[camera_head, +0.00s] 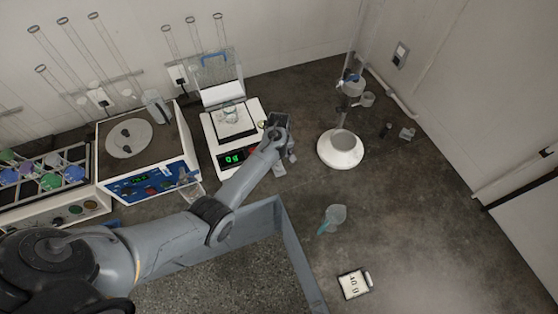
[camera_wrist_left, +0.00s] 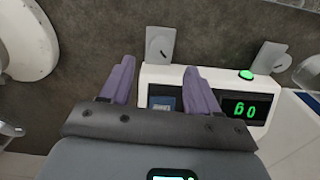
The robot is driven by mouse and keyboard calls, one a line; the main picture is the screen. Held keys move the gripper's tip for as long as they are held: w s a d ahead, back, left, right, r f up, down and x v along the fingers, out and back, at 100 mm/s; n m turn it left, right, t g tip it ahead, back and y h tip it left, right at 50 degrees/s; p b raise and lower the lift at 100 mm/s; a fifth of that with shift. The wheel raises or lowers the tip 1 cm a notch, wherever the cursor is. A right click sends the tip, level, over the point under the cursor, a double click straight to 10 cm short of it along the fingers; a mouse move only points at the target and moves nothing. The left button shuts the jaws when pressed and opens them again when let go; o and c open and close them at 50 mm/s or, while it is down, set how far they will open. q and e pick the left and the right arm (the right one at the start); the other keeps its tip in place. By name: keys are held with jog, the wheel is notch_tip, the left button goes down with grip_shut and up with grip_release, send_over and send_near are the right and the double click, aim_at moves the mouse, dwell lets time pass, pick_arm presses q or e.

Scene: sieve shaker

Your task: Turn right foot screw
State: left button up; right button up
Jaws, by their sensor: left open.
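The white balance (camera_head: 223,165) with a green lit display stands on the bench in the head view. Its front corner also shows in the left wrist view (camera_wrist_left: 180,73), with the display upside down. The right foot screw shows as a grey tab (camera_wrist_left: 160,44) at the balance's edge, ahead of and between my left fingers in that picture. A second grey tab (camera_wrist_left: 268,58) sits farther right there, by the display. My left gripper (camera_wrist_left: 158,82) is open with nothing between its purple fingers. In the head view my left gripper (camera_head: 287,150) is at the balance's front right corner, its fingers partly hidden.
A device with a round plate (camera_head: 128,138) and a tube rack (camera_head: 48,168) stand to the left. A white-based stand (camera_head: 340,149) is right of the balance. The bench at right is mostly clear.

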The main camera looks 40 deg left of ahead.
pick_arm(q)
jog(key=shift+r, duration=1.95)
jog(key=s+f+g, duration=0.1)
jog(key=s+f, duration=0.3)
jog(key=s, duration=0.1)
jog(key=s+f+g, duration=0.1)
jog(key=s+f, duration=0.3)
jog(key=s, duration=0.1)
jog(key=s+f, duration=0.4)
jog(key=s, duration=0.2)
jog(key=shift+d+g, duration=0.1)
jog(key=shift+g, duration=0.3)
jog(key=s+d+r+m+t, duration=0.1)
jog(key=s+d+r+m, duration=0.15)
jog(key=s, duration=0.55)
jog(key=s+d+r+m, duration=0.1)
jog(key=s+d+m, duration=0.3)
jog(key=s, duration=0.4)
jog(key=w+d+r+m+t+p, duration=0.1)
jog(key=r+p, duration=0.6)
jog(key=r, duration=0.8)
jog(key=w+d+r+m+t+p, duration=0.2)
jog(key=d+r+m+t+p, duration=0.2)
jog(key=r, duration=1.1)
jog(key=d+m+p, duration=0.2)
jog(key=shift+r+p, duration=0.25)
jog(key=shift+p, duration=0.1)
